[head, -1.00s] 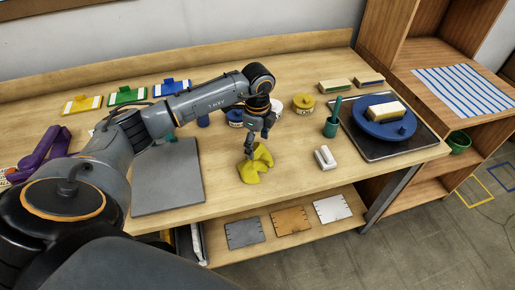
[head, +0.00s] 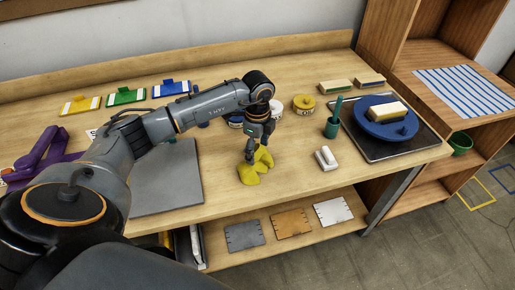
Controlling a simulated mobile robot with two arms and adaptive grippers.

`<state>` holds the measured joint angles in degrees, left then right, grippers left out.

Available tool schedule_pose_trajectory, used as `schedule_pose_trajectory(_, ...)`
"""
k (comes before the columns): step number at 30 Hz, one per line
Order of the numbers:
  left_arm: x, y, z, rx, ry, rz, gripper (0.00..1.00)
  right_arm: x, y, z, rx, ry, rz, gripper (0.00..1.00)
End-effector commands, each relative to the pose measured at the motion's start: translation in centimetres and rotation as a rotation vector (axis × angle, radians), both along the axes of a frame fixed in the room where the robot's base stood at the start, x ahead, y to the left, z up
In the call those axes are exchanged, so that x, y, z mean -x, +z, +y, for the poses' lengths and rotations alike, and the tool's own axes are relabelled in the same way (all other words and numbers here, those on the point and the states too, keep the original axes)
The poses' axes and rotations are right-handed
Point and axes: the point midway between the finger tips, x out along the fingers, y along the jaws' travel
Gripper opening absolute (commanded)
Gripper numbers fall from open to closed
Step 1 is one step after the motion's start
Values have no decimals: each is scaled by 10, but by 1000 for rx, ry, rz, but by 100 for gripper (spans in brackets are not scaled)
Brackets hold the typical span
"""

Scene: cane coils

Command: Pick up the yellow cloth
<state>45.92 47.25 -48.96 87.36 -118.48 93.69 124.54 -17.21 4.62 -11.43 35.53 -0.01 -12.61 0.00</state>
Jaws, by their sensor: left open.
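The yellow cloth (head: 256,169) lies crumpled on the wooden bench top, right of the grey board. My left gripper (head: 250,157) points down at its upper left part, with the fingertips at or just above the cloth. The gripper is open. Whether the fingers touch the cloth cannot be told from this view. My right gripper is not in view.
A grey board (head: 168,178) lies left of the cloth. A blue plate (head: 384,120) with a sponge sits on a dark tray (head: 424,143). Round tins stand behind my gripper.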

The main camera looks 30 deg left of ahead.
Motion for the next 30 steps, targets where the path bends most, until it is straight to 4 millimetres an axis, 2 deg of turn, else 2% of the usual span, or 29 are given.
schedule_pose_trajectory(2, 0, 0, 0, 0, 0, 0, 60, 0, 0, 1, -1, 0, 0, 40)
schedule_pose_trajectory(19, 0, 0, 0, 0, 0, 0, 2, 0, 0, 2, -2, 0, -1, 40)
schedule_pose_trajectory(30, 0, 5, 0, 0, 0, 0, 0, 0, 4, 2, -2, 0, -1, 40)
